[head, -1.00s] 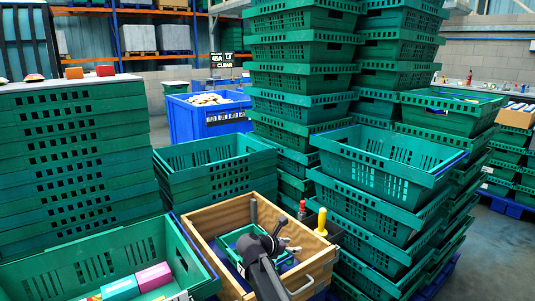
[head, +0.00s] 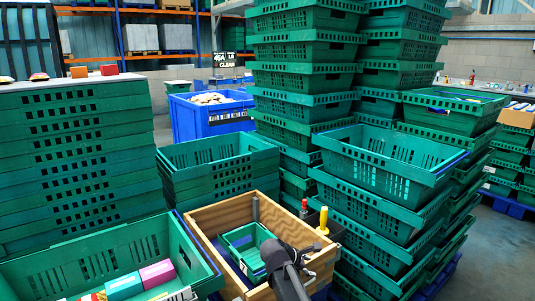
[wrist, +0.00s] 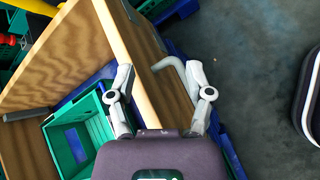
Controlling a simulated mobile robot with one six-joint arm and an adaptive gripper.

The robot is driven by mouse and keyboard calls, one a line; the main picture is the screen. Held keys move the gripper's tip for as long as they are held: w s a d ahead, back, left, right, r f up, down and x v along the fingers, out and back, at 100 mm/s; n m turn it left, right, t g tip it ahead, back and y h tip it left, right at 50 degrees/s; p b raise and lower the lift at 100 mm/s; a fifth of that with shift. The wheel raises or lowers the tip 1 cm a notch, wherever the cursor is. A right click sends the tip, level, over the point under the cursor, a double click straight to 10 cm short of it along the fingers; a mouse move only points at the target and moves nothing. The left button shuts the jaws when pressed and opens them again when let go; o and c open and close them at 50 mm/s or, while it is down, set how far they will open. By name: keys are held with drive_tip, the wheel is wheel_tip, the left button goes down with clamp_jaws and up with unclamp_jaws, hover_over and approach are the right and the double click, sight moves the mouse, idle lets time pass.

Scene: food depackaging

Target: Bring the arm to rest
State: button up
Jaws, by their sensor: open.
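My gripper (head: 306,262) is at the right side of the wooden box (head: 224,208) in the head view, dark and partly hidden by my own arm. In the wrist view my gripper (wrist: 161,76) has its two grey fingers spread apart with nothing held between them. A wooden wall of the box (wrist: 147,75) and a grey bar handle (wrist: 184,82) appear beyond the fingers. I cannot tell how far apart they are in height. A small green crate (head: 232,233) sits inside the box, left of my gripper, and it also shows in the wrist view (wrist: 68,122).
A green crate (head: 205,262) at front left holds colored packages (head: 157,274). Tall crate stacks (head: 85,150) stand left, and another crate stack (head: 375,205) stands close on the right. Red and yellow knobs (head: 323,222) stick up behind the box. Grey floor (wrist: 245,60) is open at right.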

drive_tip(key=s+d+f+m+g+y, duration=0.2)
drive_tip(key=s+f+m+y, duration=0.15)
drive_tip(key=s+m, duration=0.55)
drive_tip(key=s+d+f+m+g+y, duration=0.1)
drive_tip(key=s+f+m+g+y, duration=0.15)
drive_tip(key=s+m+y, duration=0.45)
wheel_tip(320, 180, up, 20)
drive_tip(key=s+m+h+p, duration=0.1)
drive_tip(key=m+h+p, duration=0.1)
drive_tip(key=p, duration=1.8)
drive_tip(key=shift+s+d, duration=0.15)
drive_tip(key=shift+d, duration=0.05)
drive_tip(key=shift+f, duration=0.15)
